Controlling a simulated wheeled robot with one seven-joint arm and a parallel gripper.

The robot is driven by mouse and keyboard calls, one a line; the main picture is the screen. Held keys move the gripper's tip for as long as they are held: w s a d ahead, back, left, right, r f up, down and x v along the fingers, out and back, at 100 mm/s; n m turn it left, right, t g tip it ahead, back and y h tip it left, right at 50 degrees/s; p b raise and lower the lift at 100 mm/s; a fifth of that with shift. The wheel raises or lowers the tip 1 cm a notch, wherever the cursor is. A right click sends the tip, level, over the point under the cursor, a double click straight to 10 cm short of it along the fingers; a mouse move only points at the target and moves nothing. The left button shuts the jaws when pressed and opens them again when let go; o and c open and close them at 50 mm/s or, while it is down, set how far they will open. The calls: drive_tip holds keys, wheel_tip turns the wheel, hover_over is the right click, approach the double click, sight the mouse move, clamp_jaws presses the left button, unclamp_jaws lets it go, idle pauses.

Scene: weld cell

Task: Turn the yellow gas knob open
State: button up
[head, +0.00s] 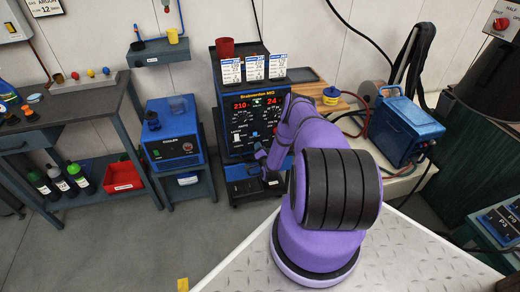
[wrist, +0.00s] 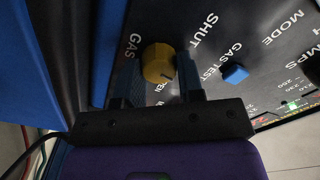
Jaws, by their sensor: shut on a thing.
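The yellow gas knob (wrist: 158,60) shows in the wrist view on a dark panel, with "GAS" lettering to its left and "SHUT" up and to its right. Lettering below it, partly hidden by my gripper, seems to end in "EN". A dark mark on the knob is at its lower right edge. My gripper (wrist: 158,78) is shut on the knob, one blue finger on each side. In the head view my gripper (head: 268,165) is at the lower front of the welder (head: 243,140), and the knob cannot be made out there.
A blue switch (wrist: 236,74) marked "GAS TEST" is close to the right finger. In the head view a blue cooler (head: 172,145) stands left of the welder. A red cup (head: 225,47) and white cards (head: 254,68) are on top.

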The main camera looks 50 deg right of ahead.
drive_tip(key=m, duration=0.3)
drive_tip(key=shift+s+f+m, duration=0.1)
drive_tip(key=shift+f+m, duration=0.05)
drive_tip(key=shift+m, duration=1.85)
drive_tip(key=o, duration=0.9)
drive_tip(key=v, duration=1)
drive_tip(key=shift+s+a, duration=0.2)
drive_tip(key=shift+s, duration=0.15)
